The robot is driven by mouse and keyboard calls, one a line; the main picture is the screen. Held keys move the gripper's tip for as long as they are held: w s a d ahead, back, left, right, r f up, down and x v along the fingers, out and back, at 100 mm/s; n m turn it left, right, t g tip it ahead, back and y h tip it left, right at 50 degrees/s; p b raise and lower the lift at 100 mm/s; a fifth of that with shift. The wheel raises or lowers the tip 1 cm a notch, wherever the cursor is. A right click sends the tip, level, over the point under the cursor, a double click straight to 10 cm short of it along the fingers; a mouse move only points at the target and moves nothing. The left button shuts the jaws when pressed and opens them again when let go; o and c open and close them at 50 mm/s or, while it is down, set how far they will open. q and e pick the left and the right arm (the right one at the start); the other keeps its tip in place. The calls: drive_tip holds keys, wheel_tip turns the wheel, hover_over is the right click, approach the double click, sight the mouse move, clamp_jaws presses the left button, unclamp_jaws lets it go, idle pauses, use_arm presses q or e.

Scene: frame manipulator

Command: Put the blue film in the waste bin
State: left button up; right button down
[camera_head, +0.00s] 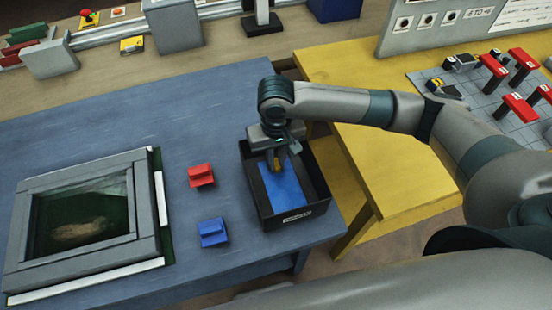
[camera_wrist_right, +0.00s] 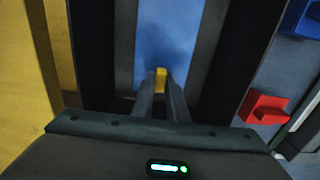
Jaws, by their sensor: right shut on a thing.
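The blue film (camera_head: 284,190) is a flat blue sheet with a small yellow tab (camera_wrist_right: 160,78) at its end. My right gripper (camera_head: 280,166) is shut on that tab. The film is inside or just over the opening of the black waste bin (camera_head: 318,187), which has a white label on its front. I cannot tell whether the film touches the bin's floor. In the right wrist view the film (camera_wrist_right: 168,35) stretches away from the fingertips, between the bin's dark walls. My left gripper does not show.
A red block (camera_head: 201,175) and a blue block (camera_head: 213,232) sit on the blue table (camera_head: 120,125), left of the bin. A grey frame (camera_head: 150,215) with a dark pane lies farther left. A yellow table (camera_head: 375,165) stands to the right.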

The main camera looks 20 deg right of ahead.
drive_tip(key=c, duration=1.7)
unclamp_jaws()
drive_tip(key=shift+c, duration=0.2)
drive_tip(key=shift+r, duration=0.4)
wheel_tip(320, 180, up, 11)
drive_tip(key=b, duration=0.2)
drive_tip(key=shift+r, duration=0.2)
drive_tip(key=shift+r, duration=0.1)
